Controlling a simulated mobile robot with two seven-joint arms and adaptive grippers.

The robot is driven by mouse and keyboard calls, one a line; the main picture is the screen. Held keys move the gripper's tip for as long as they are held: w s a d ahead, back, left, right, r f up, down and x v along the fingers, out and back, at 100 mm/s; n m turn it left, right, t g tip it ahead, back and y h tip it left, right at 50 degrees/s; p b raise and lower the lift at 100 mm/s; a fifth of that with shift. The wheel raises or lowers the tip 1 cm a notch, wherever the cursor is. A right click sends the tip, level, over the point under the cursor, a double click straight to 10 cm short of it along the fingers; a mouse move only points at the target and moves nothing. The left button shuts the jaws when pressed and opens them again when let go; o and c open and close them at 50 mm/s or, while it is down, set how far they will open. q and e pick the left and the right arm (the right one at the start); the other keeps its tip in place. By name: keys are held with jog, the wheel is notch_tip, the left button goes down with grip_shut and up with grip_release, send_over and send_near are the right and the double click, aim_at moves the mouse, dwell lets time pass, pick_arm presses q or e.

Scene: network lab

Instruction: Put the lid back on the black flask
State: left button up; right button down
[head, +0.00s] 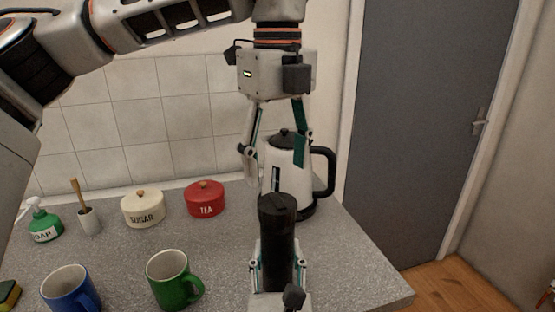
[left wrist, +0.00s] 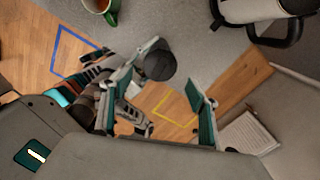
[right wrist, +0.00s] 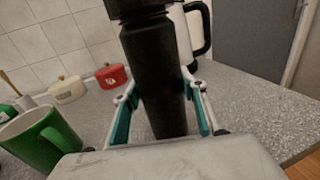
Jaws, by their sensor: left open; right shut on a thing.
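The black flask (head: 277,246) is upright at the front of the counter. My right gripper (right wrist: 160,95) is shut around its body, with one finger on each side. A dark, wider lid (head: 277,207) sits on top of the flask; I cannot tell whether it is fully tight. The lid also shows at the top of the right wrist view (right wrist: 130,8). My left gripper (head: 274,160) is open and empty above the lid, pointing down. In the left wrist view the lid top (left wrist: 160,62) shows near the left finger. The flask's base is hidden.
A white kettle (head: 287,160) with a black handle stands close behind the flask. A green mug (head: 167,277) and blue mug (head: 66,290) are at the left front. Sugar (head: 142,210) and tea (head: 205,202) pots stand farther back. The counter right of the flask is clear.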

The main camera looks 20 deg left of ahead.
aim_at(278, 203)
pick_arm(q)
jog(key=shift+f, duration=0.1)
jog(key=shift+f, duration=3.9)
